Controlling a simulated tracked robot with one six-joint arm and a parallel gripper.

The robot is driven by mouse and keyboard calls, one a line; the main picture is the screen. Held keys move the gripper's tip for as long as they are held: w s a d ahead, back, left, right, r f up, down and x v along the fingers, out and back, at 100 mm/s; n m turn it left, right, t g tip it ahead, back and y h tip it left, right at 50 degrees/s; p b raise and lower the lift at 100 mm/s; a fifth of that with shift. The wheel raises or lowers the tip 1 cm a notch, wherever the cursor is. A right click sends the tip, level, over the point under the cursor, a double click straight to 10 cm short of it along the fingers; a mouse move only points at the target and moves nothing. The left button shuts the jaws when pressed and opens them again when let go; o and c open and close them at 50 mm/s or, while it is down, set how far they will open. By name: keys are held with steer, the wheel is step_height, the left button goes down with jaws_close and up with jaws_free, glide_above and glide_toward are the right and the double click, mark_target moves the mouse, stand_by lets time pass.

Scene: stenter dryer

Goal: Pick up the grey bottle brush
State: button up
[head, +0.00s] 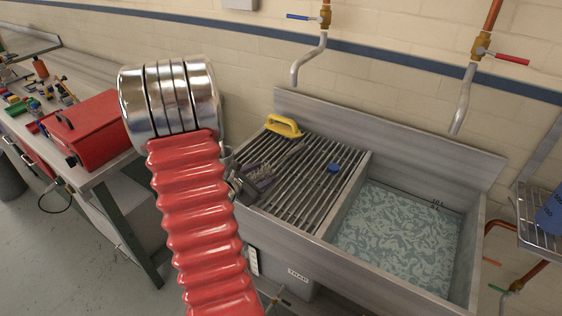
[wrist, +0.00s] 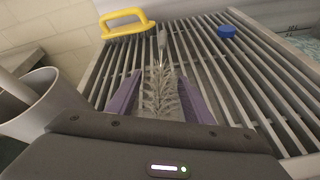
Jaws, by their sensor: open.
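The grey bottle brush (wrist: 160,92) lies on the slatted rack, its bristle head toward me and its thin handle pointing away. It also shows in the head view (head: 264,169), partly hidden by my gripper. My gripper (wrist: 161,78) is open, with one purple finger on each side of the bristles. Gaps show between the bristles and both fingers. In the head view my gripper (head: 257,178) is low over the rack's left part, partly behind my red arm. The near end of the bristles is hidden by the gripper body in the wrist view.
A yellow-handled scrubbing brush (head: 284,126) and a blue cap (head: 333,168) lie on the slatted rack (head: 318,203). A grey, open-topped container (wrist: 42,108) stands close left of my gripper. A water-filled basin (head: 400,235) is right. A red toolbox (head: 88,130) sits on the left bench.

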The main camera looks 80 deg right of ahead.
stand_by(0.3)
steer(key=c, duration=0.7)
steer(key=shift+r, duration=5)
